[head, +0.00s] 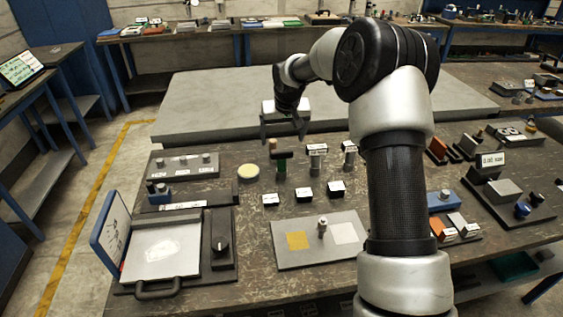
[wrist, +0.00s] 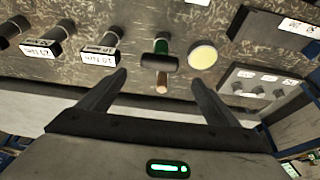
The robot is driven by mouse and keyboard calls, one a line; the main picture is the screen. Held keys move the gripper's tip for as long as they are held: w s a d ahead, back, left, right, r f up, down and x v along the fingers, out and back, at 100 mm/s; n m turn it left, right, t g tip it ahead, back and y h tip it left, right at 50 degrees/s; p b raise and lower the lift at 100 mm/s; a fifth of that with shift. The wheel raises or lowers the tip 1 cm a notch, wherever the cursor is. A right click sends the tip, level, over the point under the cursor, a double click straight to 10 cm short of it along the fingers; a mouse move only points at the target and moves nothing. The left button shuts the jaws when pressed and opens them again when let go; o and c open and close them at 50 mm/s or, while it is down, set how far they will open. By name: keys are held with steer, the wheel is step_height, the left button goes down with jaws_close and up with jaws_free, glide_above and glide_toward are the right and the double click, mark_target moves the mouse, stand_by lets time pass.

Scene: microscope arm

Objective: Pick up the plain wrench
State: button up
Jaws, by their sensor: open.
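A T-shaped tool with a dark crossbar, a green body and a tan tip (head: 281,160) stands upright on the bench. It carries no label that I can see and looks like the plain wrench. In the wrist view this tool (wrist: 158,61) lies ahead, between the lines of the two fingers. My gripper (head: 284,130) is open and empty, above and behind the tool in the head view. It also shows in the wrist view (wrist: 158,77), its fingers apart and not visibly touching anything.
Grey cylinders with labels (head: 315,160) stand just right of the tool. A round cream disc (head: 248,172) lies to its left. Small labelled blocks (head: 304,194) sit in front. A grey plate (head: 320,256) and a box with an open lid (head: 162,250) are nearer me.

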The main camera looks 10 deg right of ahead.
mark_target(282, 150)
steer(key=x, duration=0.3)
steer(key=shift+w+f, duration=0.15)
steer(key=shift+s+x, duration=0.1)
steer(key=shift+x, duration=1.25)
steer(key=shift+s+x, duration=0.15)
steer(key=shift+x, duration=1.2)
steer(key=shift+c, duration=0.4)
steer(key=c, duration=1.4)
steer(key=shift+w, duration=0.1)
steer(key=shift+c, duration=0.6)
